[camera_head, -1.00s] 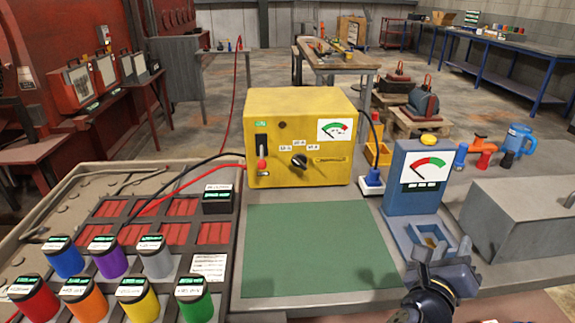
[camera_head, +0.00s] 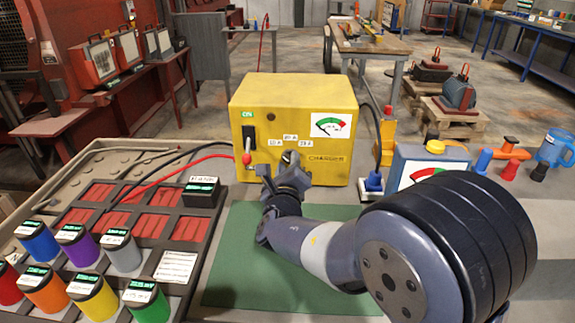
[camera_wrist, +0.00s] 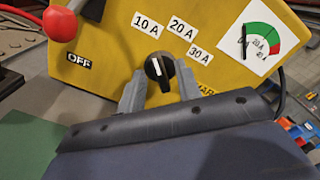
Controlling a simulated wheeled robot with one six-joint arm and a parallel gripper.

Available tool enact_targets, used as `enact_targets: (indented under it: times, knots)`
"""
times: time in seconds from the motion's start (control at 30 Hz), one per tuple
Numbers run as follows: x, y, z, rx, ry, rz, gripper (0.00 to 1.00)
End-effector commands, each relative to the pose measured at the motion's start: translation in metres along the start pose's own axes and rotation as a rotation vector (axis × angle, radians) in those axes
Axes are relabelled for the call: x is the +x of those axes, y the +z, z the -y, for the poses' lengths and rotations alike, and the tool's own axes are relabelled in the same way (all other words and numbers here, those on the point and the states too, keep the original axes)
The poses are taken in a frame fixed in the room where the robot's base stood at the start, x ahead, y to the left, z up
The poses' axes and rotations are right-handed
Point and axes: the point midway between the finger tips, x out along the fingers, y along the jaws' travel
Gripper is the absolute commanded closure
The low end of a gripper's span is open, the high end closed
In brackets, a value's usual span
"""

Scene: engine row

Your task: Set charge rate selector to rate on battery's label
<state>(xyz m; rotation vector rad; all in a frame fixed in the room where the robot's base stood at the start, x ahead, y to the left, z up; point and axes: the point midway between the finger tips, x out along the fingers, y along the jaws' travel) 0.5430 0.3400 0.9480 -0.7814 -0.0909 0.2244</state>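The yellow charger (camera_head: 290,95) stands on the bench behind a green mat (camera_head: 228,275). Its black selector knob (camera_wrist: 160,70) has a white mark pointing roughly upward in the wrist view. Labels 10 A (camera_wrist: 147,24), 20 A (camera_wrist: 183,28) and 30 A (camera_wrist: 200,53) surround it. My gripper (camera_wrist: 160,88) has one finger on each side of the knob, apart; contact is unclear. In the head view my gripper (camera_head: 286,175) partly hides the knob. A black block with labels (camera_head: 202,191) and a white card (camera_head: 176,267) lie at left, their text too small to read.
A red-knobbed switch lever (camera_head: 246,158) is left of the selector; its red ball (camera_wrist: 60,24) is close in the wrist view. Red and black cables run left. Coloured cylinders (camera_head: 75,245) stand at left. A blue meter stand (camera_head: 430,155) is at right, partly behind my arm.

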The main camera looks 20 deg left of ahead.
Motion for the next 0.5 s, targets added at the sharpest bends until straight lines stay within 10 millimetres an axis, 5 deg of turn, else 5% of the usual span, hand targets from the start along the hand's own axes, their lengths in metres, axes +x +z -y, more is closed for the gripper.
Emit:
enact_targets:
  times: [0.27,0.5]
  knots:
    - [0.0018,-0.0001,0.0,0.0,0.0,0.0,0.67]
    - [0.0016,0.0,0.0001,0.0,0.0,0.0,0.86]
